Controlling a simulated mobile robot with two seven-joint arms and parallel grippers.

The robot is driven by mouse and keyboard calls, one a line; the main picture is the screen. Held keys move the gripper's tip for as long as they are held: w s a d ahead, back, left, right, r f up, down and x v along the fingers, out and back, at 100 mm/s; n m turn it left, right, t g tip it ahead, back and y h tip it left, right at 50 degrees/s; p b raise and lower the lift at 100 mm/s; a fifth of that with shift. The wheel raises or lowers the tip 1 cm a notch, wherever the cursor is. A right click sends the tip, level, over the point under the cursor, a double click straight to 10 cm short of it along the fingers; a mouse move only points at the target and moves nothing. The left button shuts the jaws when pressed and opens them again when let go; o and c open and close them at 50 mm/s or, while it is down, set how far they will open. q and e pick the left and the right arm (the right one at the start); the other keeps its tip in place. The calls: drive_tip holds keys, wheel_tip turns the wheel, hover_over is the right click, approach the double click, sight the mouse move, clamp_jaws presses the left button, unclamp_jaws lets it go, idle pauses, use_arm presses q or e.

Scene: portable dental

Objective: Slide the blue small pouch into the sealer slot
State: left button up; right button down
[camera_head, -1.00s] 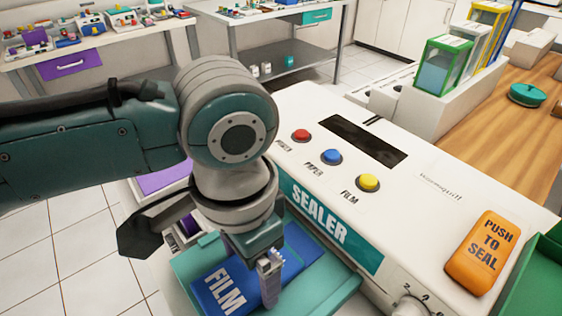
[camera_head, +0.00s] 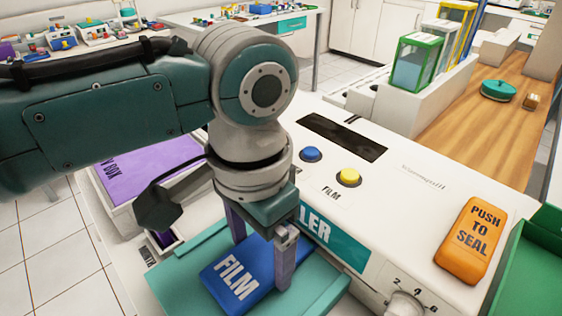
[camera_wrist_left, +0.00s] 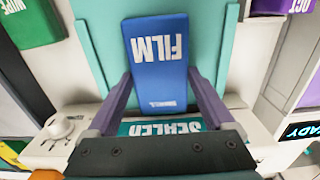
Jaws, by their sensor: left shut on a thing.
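The blue small pouch (camera_head: 236,280), marked FILM, is over a teal tray (camera_head: 322,288) in front of the sealer. My left gripper (camera_head: 262,264) points down and is shut on the pouch. In the left wrist view the pouch (camera_wrist_left: 158,62) sits between the two fingers, its text upside down. The white sealer (camera_head: 415,230) has a teal SEALER label, partly hidden by my gripper. A dark rectangular recess or panel (camera_head: 343,137) is on its top; I cannot tell whether it is the slot. A gap between pouch and tray is not clear. My right gripper is not in view.
The sealer carries a blue button (camera_head: 311,154), a yellow button (camera_head: 348,177), a dial (camera_head: 405,304) and an orange PUSH TO SEAL block (camera_head: 470,240). A purple box (camera_head: 140,175) lies left behind my gripper. A green bin (camera_head: 530,275) stands at the right.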

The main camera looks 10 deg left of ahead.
use_arm(q)
drive_tip(key=shift+f+p, duration=0.1)
drive_tip(key=shift+p, duration=0.2)
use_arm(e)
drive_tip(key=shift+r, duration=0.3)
use_arm(q)
drive_tip(key=o, duration=1.1)
drive_tip(key=shift+o, duration=0.2)
